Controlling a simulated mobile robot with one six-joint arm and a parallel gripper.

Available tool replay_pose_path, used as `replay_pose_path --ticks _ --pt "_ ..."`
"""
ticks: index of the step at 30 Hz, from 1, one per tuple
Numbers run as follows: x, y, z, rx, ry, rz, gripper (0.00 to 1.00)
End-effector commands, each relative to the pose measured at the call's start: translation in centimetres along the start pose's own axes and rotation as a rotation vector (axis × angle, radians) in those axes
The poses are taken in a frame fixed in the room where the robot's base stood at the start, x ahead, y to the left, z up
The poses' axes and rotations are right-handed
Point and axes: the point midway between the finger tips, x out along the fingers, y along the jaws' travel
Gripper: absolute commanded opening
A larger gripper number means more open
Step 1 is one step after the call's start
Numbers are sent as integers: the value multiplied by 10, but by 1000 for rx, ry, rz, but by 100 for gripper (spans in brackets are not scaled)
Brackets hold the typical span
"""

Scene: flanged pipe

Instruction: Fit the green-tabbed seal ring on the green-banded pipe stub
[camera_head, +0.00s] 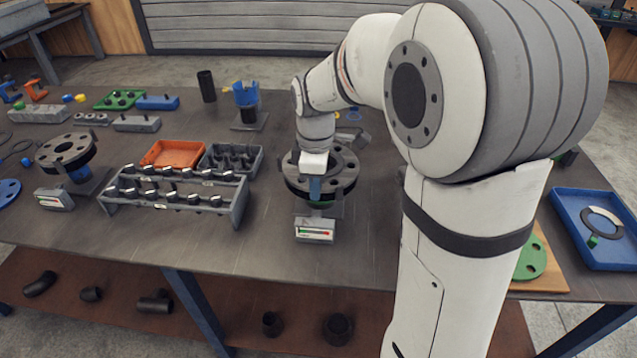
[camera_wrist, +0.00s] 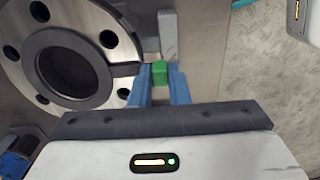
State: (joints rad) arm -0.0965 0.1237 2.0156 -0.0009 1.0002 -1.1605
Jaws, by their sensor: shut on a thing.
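My gripper (camera_head: 315,189) is over the near edge of the flange (camera_head: 347,178) on the green-banded pipe stub (camera_head: 321,205) at mid-table. In the wrist view, its blue fingers (camera_wrist: 160,73) are shut on a green tab (camera_wrist: 160,68). The tab belongs to a dark seal ring (camera_wrist: 103,91), which lies flat over the flange face (camera_wrist: 85,18), around the bore. I cannot tell whether it touches the flange. Another ring (camera_head: 603,212), part pale and part dark with a green tab, lies in the blue tray at right.
A blue-banded flanged stub (camera_head: 66,149) stands at left. A bolt rack (camera_head: 172,205), an orange bin (camera_head: 174,152) and a grey bin (camera_head: 232,158) stand between. A small indicator box (camera_head: 314,231) is in front of the green-banded stub. The blue tray (camera_head: 577,252) and a green disc (camera_head: 530,259) are at right.

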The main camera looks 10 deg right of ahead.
Motion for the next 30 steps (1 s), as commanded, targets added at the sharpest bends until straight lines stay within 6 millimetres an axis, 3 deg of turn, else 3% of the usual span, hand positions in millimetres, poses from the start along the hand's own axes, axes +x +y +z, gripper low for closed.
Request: replay_pose_path --ticks 6,7,16,24,30 --pt "0 0 0 0 0 0 0" --pt "0 0 0 0 0 0 17" --pt "0 0 0 -1 0 0 41" --pt "-3 0 0 -1 0 1 41" --pt "-32 0 0 -1 2 4 41"
